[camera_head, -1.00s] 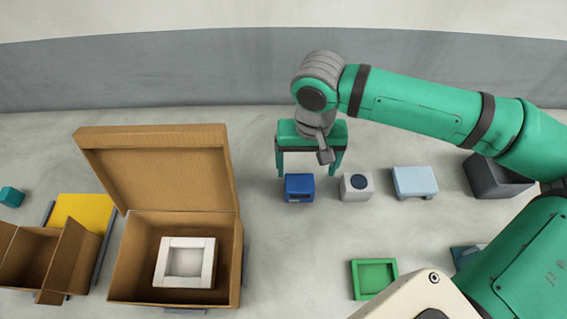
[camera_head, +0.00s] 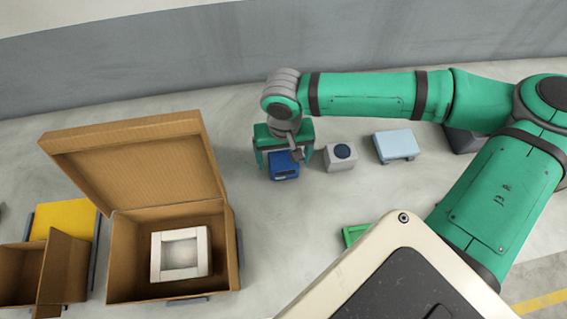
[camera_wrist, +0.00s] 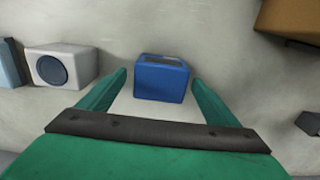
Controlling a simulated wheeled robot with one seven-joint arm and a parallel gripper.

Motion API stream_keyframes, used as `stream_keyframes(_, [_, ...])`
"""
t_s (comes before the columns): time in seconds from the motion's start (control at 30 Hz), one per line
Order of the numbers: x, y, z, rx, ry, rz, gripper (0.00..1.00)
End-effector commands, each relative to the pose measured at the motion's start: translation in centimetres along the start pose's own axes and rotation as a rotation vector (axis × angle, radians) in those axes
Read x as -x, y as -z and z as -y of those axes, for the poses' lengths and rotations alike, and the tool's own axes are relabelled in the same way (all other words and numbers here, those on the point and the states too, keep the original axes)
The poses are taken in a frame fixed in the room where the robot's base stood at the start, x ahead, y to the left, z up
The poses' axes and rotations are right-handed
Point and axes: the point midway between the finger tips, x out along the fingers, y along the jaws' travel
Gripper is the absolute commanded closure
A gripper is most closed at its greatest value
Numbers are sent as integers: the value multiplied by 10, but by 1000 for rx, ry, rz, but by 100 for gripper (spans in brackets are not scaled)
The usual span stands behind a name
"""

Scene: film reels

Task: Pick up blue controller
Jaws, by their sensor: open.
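The blue controller (camera_head: 284,166) is a small blue box with a dark strip on its top, resting on the grey floor. In the wrist view the blue controller (camera_wrist: 161,80) lies just beyond and between the fingertips. My gripper (camera_head: 285,162) is green and open, with its two fingers pointing down on either side of the controller in the head view. In the wrist view my gripper (camera_wrist: 160,75) holds nothing, and a gap shows between the left finger and the box.
A white box with a dark round disc (camera_head: 341,158) stands close to the right. A pale blue box (camera_head: 398,145) is farther right. An open cardboard box (camera_head: 125,232) with a white frame (camera_head: 180,256) inside stands to the left. A green tray (camera_head: 352,235) is partly hidden.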

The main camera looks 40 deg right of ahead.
Motion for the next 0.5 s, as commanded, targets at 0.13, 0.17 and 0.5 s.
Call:
stream_keyframes(0.13, [-9,0,0,0,0,0,16])
stream_keyframes(0.17, [-10,0,0,0,0,0,16])
stream_keyframes(0.5, [-10,0,0,0,0,-1,52])
